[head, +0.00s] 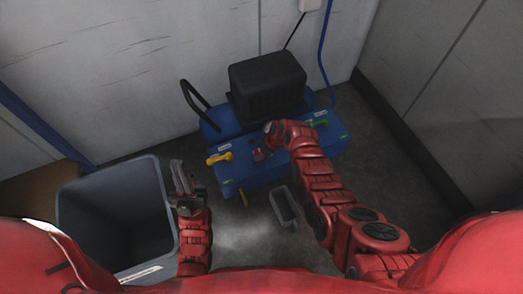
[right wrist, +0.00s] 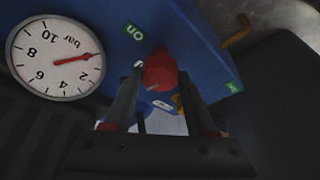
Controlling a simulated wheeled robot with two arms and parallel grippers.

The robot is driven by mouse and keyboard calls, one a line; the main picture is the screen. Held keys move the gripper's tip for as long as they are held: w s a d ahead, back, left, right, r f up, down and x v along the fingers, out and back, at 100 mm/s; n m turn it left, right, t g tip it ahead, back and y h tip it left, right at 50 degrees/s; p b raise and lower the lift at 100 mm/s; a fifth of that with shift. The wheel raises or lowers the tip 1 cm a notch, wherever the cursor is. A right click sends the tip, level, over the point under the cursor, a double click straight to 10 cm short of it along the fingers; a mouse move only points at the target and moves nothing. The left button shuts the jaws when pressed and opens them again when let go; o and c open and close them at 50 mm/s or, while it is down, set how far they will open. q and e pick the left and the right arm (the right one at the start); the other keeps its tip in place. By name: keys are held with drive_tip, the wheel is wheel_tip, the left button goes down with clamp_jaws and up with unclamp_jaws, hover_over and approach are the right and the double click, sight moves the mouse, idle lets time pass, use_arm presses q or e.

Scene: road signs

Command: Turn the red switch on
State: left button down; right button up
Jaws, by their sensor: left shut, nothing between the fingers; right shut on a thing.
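The red switch (right wrist: 160,72) is on the blue machine housing (right wrist: 195,50), between the two dark fingers of my right gripper (right wrist: 160,90) in the right wrist view. The right gripper is shut on it. A green "on" label (right wrist: 133,30) is on the housing beside the switch, and another green label (right wrist: 232,86) is farther right. In the head view, my right gripper (head: 262,153) reaches the front of the blue machine (head: 240,172) and mostly hides the switch. My left gripper (head: 182,180) is shut and empty beside the grey bin, apart from the machine.
A round pressure gauge (right wrist: 56,58) is close to my right fingers. A large grey bin (head: 72,190) and a small grey container (head: 285,206) are on the floor. Walls close in behind and right.

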drive_tip(key=shift+s+a+r+m+t+p, duration=0.1)
drive_tip(key=shift+r+m+t+p, duration=0.05)
drive_tip(key=shift+m+p, duration=0.5)
drive_tip(key=shift+s+r+m+t+p, duration=0.1)
drive_tip(key=shift+m+t+p, duration=0.05)
drive_tip(key=shift+m+p, duration=0.45)
drive_tip(key=shift+m+t+h+p, duration=0.3)
drive_tip(key=shift+m+h+p, duration=0.2)
drive_tip(key=shift+m+p, duration=0.3)
drive_tip(key=shift+a+f+m+h+p, duration=0.1)
drive_tip(key=shift+m+h+p, duration=0.25)
drive_tip(key=shift+m, duration=0.6)
drive_tip(key=shift+f+m+t, duration=0.15)
drive_tip(key=shift+m+t, duration=0.25)
drive_tip(key=shift+m, duration=0.5)
drive_tip(key=shift+w+a+f+m+h+b, duration=0.1)
drive_tip(key=shift+m+h+b, duration=0.4)
drive_tip(key=shift+m, duration=0.4)
drive_tip(key=m+h+b, duration=0.2)
drive_tip(key=m+b, duration=0.3)
drive_tip(key=b, duration=0.1)
drive_tip(key=shift+a+f+m, duration=0.1)
drive_tip(key=shift+m, duration=0.2)
drive_tip(key=shift+r+m+h+b, duration=0.2)
drive_tip(key=shift+m+h+b, duration=0.25)
drive_tip(key=shift+m+b, duration=0.45)
